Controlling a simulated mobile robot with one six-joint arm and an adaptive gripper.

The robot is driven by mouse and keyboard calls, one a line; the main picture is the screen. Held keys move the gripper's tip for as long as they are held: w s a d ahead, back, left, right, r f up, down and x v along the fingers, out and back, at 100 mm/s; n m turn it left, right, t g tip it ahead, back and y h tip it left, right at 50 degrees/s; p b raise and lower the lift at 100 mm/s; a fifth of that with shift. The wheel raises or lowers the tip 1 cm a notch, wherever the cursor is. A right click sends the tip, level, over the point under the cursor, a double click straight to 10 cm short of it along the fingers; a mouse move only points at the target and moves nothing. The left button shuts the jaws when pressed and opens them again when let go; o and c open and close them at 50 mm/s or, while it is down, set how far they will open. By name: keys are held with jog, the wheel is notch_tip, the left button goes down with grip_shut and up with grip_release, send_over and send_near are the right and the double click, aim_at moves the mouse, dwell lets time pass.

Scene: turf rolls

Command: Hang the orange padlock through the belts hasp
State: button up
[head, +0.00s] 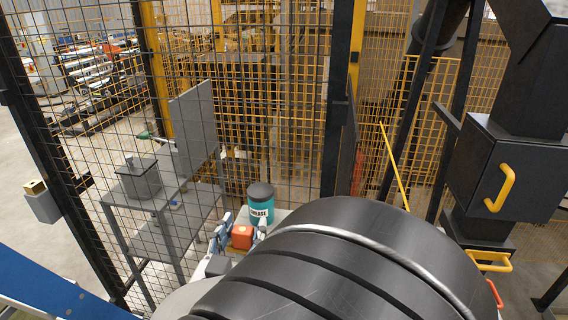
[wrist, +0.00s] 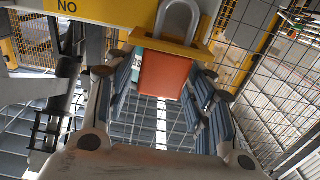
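The orange padlock (head: 242,236) is between the fingers of my gripper (head: 241,231), just in front of a teal canister. In the wrist view the padlock body (wrist: 165,76) is at upper centre, slightly tilted, with its steel shackle (wrist: 181,14) upward. My gripper (wrist: 165,92) has a finger along each side and looks shut on the body. The shackle overlaps a yellow plate (wrist: 110,22) marked "NO"; I cannot tell whether it passes through anything there. I cannot make out the belts hasp by name. My dark arm hides much of the lower head view.
The teal canister (head: 261,206) with a dark lid stands close beyond the padlock. Mesh fencing (head: 270,110) rises behind. A grey table (head: 205,205) with a grey box (head: 139,180) is at left. A dark cabinet (head: 505,180) with a yellow handle is at right.

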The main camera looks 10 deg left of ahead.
jog(key=shift+o, duration=0.4)
notch_tip(320, 180, up, 10)
dwell(0.4)
jog(key=shift+w+r, duration=0.1)
jog(key=shift+w, duration=0.05)
jog(key=w+d+r+n+g+y, duration=0.1)
jog(key=w+d+n+g+y, duration=0.15)
jog(key=y, duration=0.25)
jog(key=s+d+f+m+g+h, duration=0.1)
jog(key=s+d+f+g, duration=0.4)
jog(key=s+d, duration=0.6)
jog(key=s+d+f+g+h, duration=0.2)
jog(key=s+d+f+g, duration=0.4)
jog(key=s+d, duration=0.5)
notch_tip(320, 180, down, 2)
jog(key=d, duration=0.2)
jog(key=shift+s+d+m+h, duration=0.3)
jog(key=shift+s+m+h, duration=0.05)
jog(key=shift+s+h, duration=0.05)
